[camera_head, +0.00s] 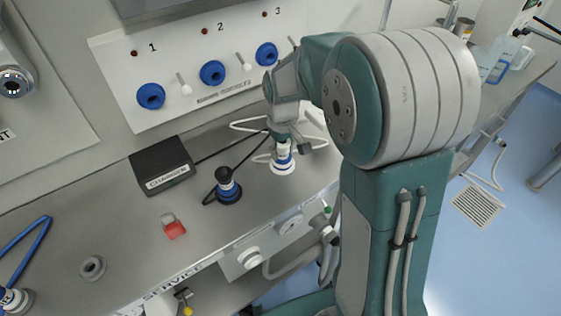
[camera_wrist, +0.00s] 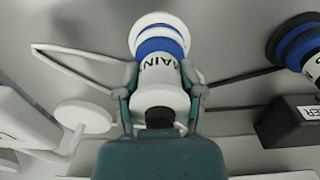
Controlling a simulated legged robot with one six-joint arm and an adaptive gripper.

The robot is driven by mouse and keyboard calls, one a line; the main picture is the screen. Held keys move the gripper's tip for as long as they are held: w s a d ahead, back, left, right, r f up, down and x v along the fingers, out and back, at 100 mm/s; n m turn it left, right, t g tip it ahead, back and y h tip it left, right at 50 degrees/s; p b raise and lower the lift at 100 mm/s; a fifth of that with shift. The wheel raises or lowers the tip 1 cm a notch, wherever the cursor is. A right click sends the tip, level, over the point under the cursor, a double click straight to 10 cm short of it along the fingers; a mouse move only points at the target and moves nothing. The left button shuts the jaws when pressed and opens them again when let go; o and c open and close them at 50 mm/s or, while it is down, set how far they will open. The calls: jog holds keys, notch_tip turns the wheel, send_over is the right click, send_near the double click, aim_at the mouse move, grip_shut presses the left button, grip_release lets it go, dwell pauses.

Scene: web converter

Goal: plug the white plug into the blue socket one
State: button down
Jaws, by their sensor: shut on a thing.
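The white plug (camera_head: 283,162) has a blue band and a wide white end, and stands at the worktop near its front edge. In the wrist view the same plug (camera_wrist: 160,52) reads "MAIN". My gripper (camera_wrist: 160,100) is shut on its narrower end, one finger on each side. In the head view my gripper (camera_head: 284,140) is above the plug. I cannot tell whether the plug touches the worktop. Blue socket one (camera_head: 151,96) is on the white wall panel under the number 1, at the left of the row, and looks empty. My gripper is to its right and lower.
Sockets two (camera_head: 212,73) and three (camera_head: 266,54) sit on the same panel, with white levers between. A black-and-blue plug (camera_head: 228,187), a black charger box (camera_head: 162,167), a red block (camera_head: 173,227) and a grey ring (camera_head: 92,268) are on the worktop.

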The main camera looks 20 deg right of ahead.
jog(key=shift+r, duration=3.65)
jog(key=shift+s, duration=0.1)
